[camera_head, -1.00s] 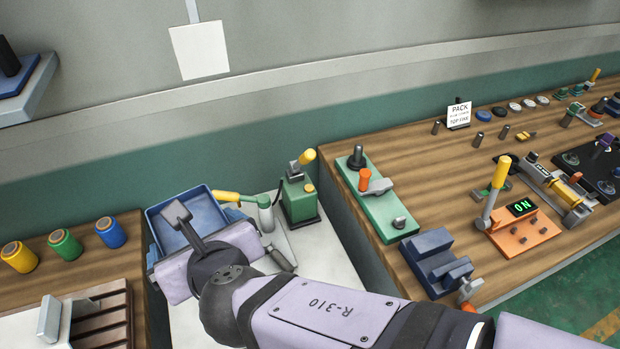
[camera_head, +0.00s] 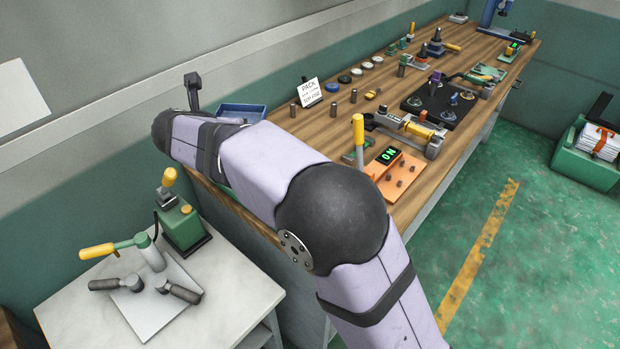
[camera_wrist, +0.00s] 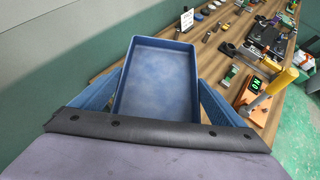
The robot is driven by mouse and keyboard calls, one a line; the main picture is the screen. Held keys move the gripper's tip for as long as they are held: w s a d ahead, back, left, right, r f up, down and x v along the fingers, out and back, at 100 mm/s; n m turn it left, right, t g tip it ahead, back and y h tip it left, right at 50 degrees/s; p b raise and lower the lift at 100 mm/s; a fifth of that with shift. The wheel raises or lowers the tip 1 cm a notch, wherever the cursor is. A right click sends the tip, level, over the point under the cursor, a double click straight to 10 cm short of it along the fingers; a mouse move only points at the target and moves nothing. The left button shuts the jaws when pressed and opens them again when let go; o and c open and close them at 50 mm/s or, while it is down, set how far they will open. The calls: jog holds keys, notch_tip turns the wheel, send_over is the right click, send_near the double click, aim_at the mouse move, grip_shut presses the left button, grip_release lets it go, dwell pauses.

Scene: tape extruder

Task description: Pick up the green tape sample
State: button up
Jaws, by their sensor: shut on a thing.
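My gripper (camera_wrist: 158,78) is shut on a blue tray (camera_wrist: 160,43), with one blue finger on each side of it. The tray is level or nearly so and its visible inside is empty. In the head view, part of the tray (camera_head: 243,108) shows behind my arm, by the back edge of the wooden bench, and my gripper is hidden there. I cannot tell whether the tray touches the bench. I cannot make out a green tape sample in either current view.
The wooden bench (camera_head: 300,118) holds a PACK sign (camera_head: 306,92), several pegs and pucks, and an orange ON switch box (camera_head: 398,175) with a yellow-handled lever. A white table (camera_head: 235,285) at lower left carries a green press (camera_head: 183,222) and hand tools.

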jog(key=w+d+f+m+h, duration=0.1)
jog(key=w+d+f, duration=0.2)
jog(key=d+f, duration=0.45)
jog(key=w+d+f+m+h, duration=0.15)
jog(key=w+d+f, duration=0.25)
jog(key=d, duration=0.7)
jog(key=shift+g, duration=0.3)
jog(key=shift+s+f, duration=0.1)
jog(key=shift+f, duration=4.7)
jog(key=shift+b, duration=0.3)
jog(key=shift+f, duration=0.15)
jog(key=o, duration=1)
jog(key=shift+f, duration=0.15)
jog(key=shift+o, duration=0.4)
jog(key=shift+r, duration=0.2)
